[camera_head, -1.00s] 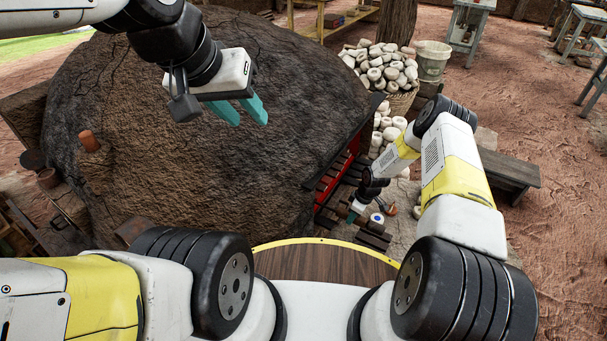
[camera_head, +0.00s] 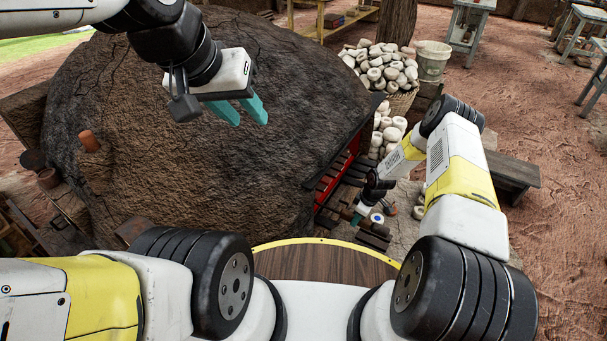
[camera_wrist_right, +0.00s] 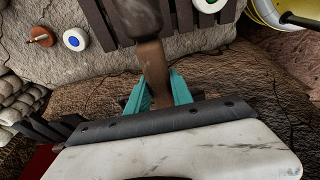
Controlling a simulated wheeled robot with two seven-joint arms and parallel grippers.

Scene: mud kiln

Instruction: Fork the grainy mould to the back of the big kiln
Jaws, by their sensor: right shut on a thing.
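The big kiln (camera_head: 200,150) is a dark, rough mud dome filling the middle left of the head view. A red-edged opening (camera_head: 340,175) shows on its right side; its inside is hidden. My left gripper (camera_head: 240,111) is open and empty above the dome, its teal fingers apart. My right gripper (camera_head: 356,219) is low beside the opening. In the right wrist view its teal fingers (camera_wrist_right: 159,90) are shut on a brown wooden handle (camera_wrist_right: 153,62) with a thicker dark end. Whether this is the fork, I cannot tell. I cannot make out which piece is the grainy mould.
Round white pieces with a blue centre (camera_wrist_right: 75,39) and a green centre (camera_wrist_right: 209,3) lie near dark slats (camera_wrist_right: 185,18). A brown piece (camera_wrist_right: 41,37) lies left. A basket of pale lumps (camera_head: 383,68), a bucket (camera_head: 432,60) and a bench (camera_head: 510,170) stand beyond.

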